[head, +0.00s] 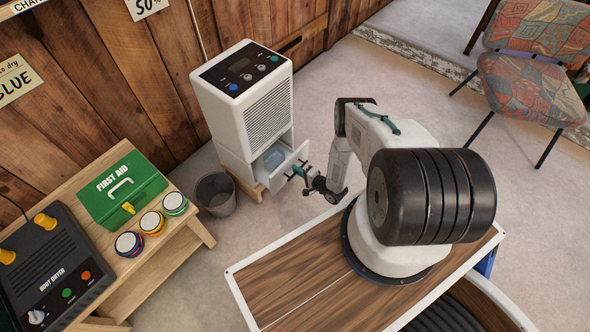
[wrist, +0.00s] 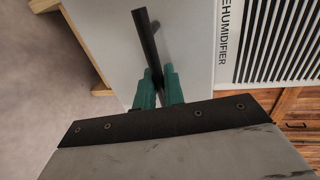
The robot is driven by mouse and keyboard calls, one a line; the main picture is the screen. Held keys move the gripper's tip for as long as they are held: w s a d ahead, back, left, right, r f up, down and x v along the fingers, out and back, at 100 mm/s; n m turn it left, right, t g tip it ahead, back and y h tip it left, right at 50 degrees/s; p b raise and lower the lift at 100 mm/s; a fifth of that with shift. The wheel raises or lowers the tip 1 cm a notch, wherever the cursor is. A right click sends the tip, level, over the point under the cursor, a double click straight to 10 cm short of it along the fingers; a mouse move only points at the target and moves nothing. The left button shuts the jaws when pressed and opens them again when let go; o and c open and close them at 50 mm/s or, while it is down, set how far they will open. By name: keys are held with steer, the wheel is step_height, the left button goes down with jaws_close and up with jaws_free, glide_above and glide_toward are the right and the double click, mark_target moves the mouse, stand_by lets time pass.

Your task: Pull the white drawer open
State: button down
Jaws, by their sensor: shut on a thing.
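The white drawer (head: 286,172) is in the lower part of the white dehumidifier (head: 240,110) and stands partly out, toward my arm. A bluish thing (head: 273,158) shows inside it. My gripper (head: 300,172) is at the drawer's front. In the wrist view, the teal fingers of my gripper (wrist: 159,88) are shut on the dark bar handle (wrist: 147,35), which stands off the pale drawer front (wrist: 105,30). The lower end of the handle is hidden between the fingers.
The dehumidifier stands on a wooden base against the plank wall. A grey bin (head: 215,194) is close to its left. A wooden bench (head: 165,245) with a green first aid box (head: 122,190) stands further left. A patterned chair (head: 530,85) is at the upper right. Floor right of the drawer is clear.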

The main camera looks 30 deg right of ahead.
steer(key=f+v, duration=0.1)
steer(key=v, duration=0.6)
steer(key=shift+s, duration=0.4)
steer(key=shift+a+f, duration=0.1)
steer(key=shift+f, duration=0.05)
steer(key=c, duration=1.6)
jaws_free()
steer(key=shift+w, duration=0.1)
steer(key=shift+d, duration=0.2)
